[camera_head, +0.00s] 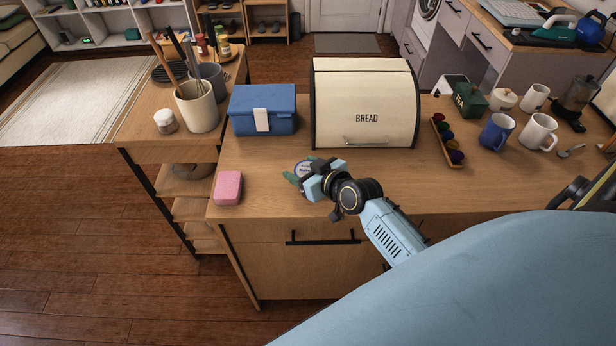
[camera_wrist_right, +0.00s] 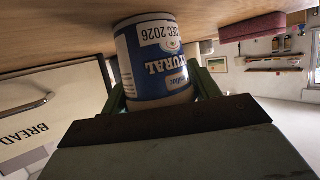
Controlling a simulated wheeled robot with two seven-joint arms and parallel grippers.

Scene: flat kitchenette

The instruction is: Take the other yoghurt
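A blue and white yoghurt tub (camera_wrist_right: 155,65) stands between the two green fingers of my right gripper in the right wrist view, which is upside down. I see no second yoghurt. My left gripper is out of view.
A cream bread box (camera_head: 364,100) stands just behind the tub. A blue lunch box (camera_head: 262,112) is behind left, and a pink block (camera_head: 228,188) lies to the left. A capsule holder (camera_head: 447,143) and mugs (camera_head: 496,134) stand to the right. The counter's front left is mostly clear.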

